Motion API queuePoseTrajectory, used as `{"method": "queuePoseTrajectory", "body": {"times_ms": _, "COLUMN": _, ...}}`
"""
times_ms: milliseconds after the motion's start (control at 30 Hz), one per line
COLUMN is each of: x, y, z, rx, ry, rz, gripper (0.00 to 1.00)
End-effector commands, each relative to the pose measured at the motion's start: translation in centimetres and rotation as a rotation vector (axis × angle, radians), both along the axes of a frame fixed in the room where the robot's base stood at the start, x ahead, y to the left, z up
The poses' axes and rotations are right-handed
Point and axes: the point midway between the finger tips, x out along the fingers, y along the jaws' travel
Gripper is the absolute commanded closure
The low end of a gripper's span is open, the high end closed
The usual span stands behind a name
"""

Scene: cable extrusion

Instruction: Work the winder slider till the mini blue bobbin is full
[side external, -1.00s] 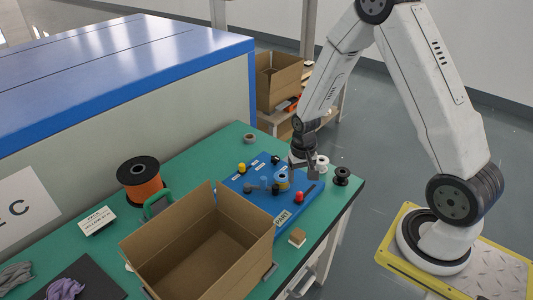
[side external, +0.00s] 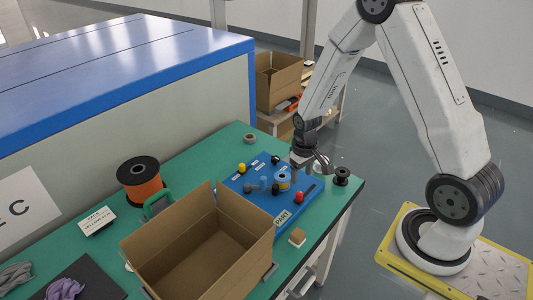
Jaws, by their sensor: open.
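The blue winder panel (side external: 250,196) lies on the green bench, with a yellow knob (side external: 241,168), a red knob (side external: 299,197) and small dark knobs. A small blue bobbin (side external: 283,184) with some yellowish winding stands on the panel; how full it is cannot be told. A grey-blue part, perhaps the slider (side external: 263,183), is left of it; I cannot be sure. My gripper (side external: 308,172) is open over the panel's right edge, just right of the bobbin and apart from it. A pale spool beside it is mostly hidden by the gripper.
An open cardboard box (side external: 205,247) stands at the panel's near left. A large orange cable spool (side external: 140,183) stands at the back left. A black spool (side external: 342,175) is near the bench's right edge. A small tan block (side external: 297,237) lies at the front edge.

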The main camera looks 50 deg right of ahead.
Motion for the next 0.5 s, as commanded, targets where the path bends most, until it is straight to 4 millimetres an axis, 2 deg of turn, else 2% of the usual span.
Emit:
{"method": "queuePoseTrajectory", "body": {"times_ms": 267, "x": 0.0, "y": 0.0, "z": -1.0, "rx": 0.000, "ry": 0.001, "rz": -0.002, "gripper": 0.31}}
{"method": "queuePoseTrajectory", "body": {"times_ms": 500, "x": 0.0, "y": 0.0, "z": -3.2, "rx": 0.000, "ry": 0.002, "rz": -0.003, "gripper": 0.31}}
